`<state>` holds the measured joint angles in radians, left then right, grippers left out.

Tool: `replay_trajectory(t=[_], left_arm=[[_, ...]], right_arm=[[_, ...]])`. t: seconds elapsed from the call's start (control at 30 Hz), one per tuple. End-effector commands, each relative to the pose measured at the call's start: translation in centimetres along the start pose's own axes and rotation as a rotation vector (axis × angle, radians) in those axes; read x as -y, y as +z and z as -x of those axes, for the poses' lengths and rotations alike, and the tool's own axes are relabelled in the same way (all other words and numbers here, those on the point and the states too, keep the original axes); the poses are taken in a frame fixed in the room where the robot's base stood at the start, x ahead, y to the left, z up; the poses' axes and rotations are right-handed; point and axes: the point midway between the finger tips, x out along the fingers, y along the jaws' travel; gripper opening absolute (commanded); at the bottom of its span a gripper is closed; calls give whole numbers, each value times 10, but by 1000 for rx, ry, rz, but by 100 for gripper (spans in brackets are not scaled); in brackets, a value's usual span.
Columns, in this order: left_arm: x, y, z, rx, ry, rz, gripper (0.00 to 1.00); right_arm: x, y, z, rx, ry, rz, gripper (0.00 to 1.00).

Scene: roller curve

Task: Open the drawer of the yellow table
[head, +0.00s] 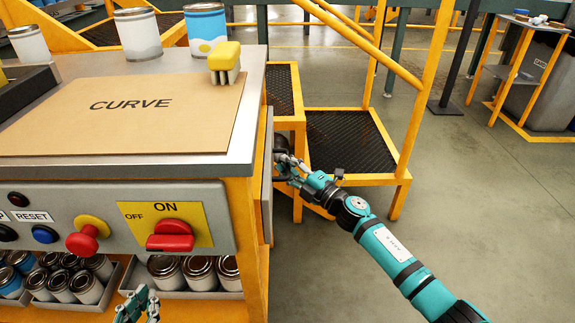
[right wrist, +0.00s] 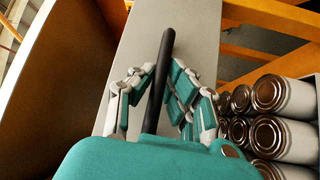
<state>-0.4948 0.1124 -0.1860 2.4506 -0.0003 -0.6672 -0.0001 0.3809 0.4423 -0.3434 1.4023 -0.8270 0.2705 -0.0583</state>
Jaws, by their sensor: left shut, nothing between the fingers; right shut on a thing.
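The yellow table (head: 248,250) fills the left of the head view, with a grey top and yellow frame. On its right side is the grey drawer front (head: 267,195), seen nearly edge-on; it also shows in the right wrist view (right wrist: 200,45). My right gripper (head: 284,166) is at this side, shut on the black bar handle (right wrist: 167,48), with its fingers on both sides of the bar in the right wrist view. How far the drawer stands out is hard to tell. My left gripper (head: 138,306) is shut and empty, low in front of the table.
A cardboard sheet marked CURVE (head: 120,120), a yellow-handled brush (head: 224,62) and paint cans (head: 138,35) are on the tabletop. The front panel has a red switch (head: 170,238). Yellow-framed steps (head: 345,140) stand close behind my right gripper.

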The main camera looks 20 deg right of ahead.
Motion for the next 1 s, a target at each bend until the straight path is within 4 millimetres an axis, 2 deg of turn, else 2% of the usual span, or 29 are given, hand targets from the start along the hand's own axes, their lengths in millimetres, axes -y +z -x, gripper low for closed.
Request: replay_trajectory(t=[0.3, 0.47, 0.67, 0.83, 1.0], left_arm=[[0, 0, 0, 0, 0, 0, 0], [0, 0, 0, 3, 0, 0, 0], [0, 2, 0, 15, -1, 1, 0], [0, 4, 0, 17, -1, 1, 0], [-2, -7, -1, -50, 5, 1, 0]], right_arm=[[-1, 1, 0, 0, 2, 3, 0], [-3, 7, 7, 1, 1, 5, 0], [-9, 31, 31, 2, 0, 7, 0], [-16, 60, 60, 2, -1, 7, 0], [-24, 89, 89, 3, 0, 7, 0]])
